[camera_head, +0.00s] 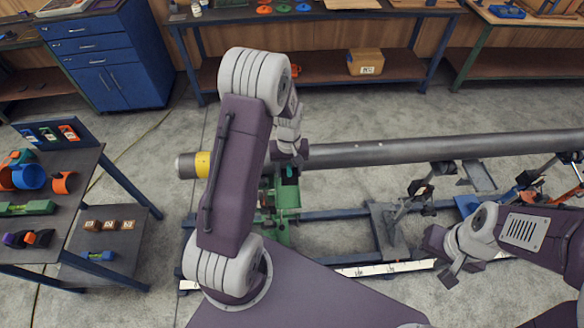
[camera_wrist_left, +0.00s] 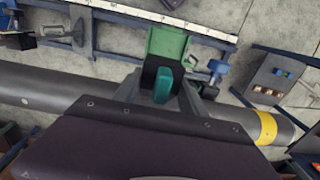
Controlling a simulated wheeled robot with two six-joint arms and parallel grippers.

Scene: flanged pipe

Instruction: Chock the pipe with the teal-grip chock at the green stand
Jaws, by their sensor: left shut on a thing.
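The long grey pipe (camera_head: 400,151) lies across the head view, with a yellow band (camera_head: 203,164) near its left end. It also crosses the left wrist view (camera_wrist_left: 50,95). The green stand (camera_head: 287,198) is below the pipe near that end; its green top shows in the left wrist view (camera_wrist_left: 168,42). My left gripper (camera_wrist_left: 160,92) is shut on the teal-grip chock (camera_wrist_left: 163,84), at the green stand beside the pipe. The chock's dark body is partly hidden, so contact with the pipe is unclear. My right gripper (camera_head: 445,262) hangs low at the right, its fingertips unclear.
A blue rail frame (camera_head: 335,214) runs along the floor under the pipe, with other supports at the right. A side table (camera_head: 75,195) with coloured parts stands at the left. Benches and a blue cabinet (camera_head: 105,55) line the back. Floor between them is clear.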

